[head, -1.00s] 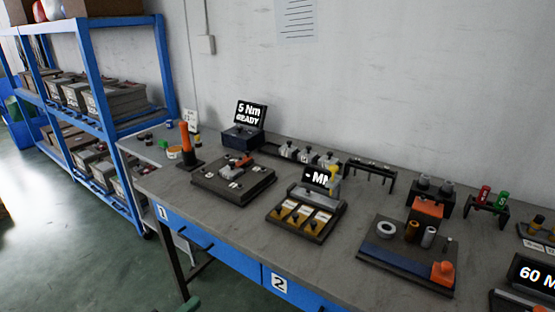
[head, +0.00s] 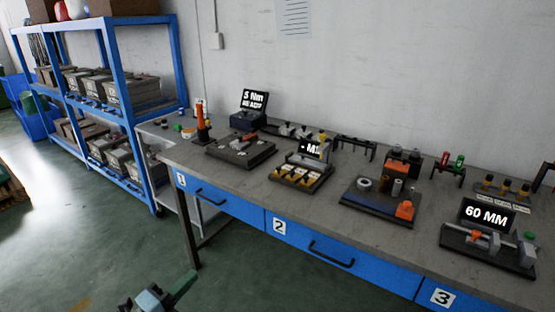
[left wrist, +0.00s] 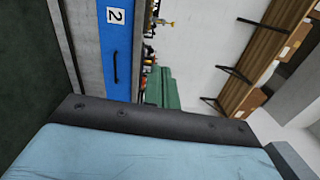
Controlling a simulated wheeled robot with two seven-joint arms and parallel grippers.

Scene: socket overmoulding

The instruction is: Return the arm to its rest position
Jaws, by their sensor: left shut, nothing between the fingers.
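My left gripper (head: 186,284) shows at the bottom of the head view, left of the middle. Its green fingers are shut and empty, in front of the workbench (head: 222,180) and clear of it, over the floor. In the left wrist view the green fingers (left wrist: 162,88) point past the bench's blue drawer front. My blue-grey arm link fills the lower part of that view. My right gripper is in neither view.
The bench carries a screw station with a screen (head: 254,100), a tray with yellow-labelled bins (head: 300,177), a blue-edged fixture (head: 377,205) and a "60 MM" gauge (head: 487,215). A blue shelf rack (head: 120,120) stands at left. The floor (head: 90,240) before the bench is open.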

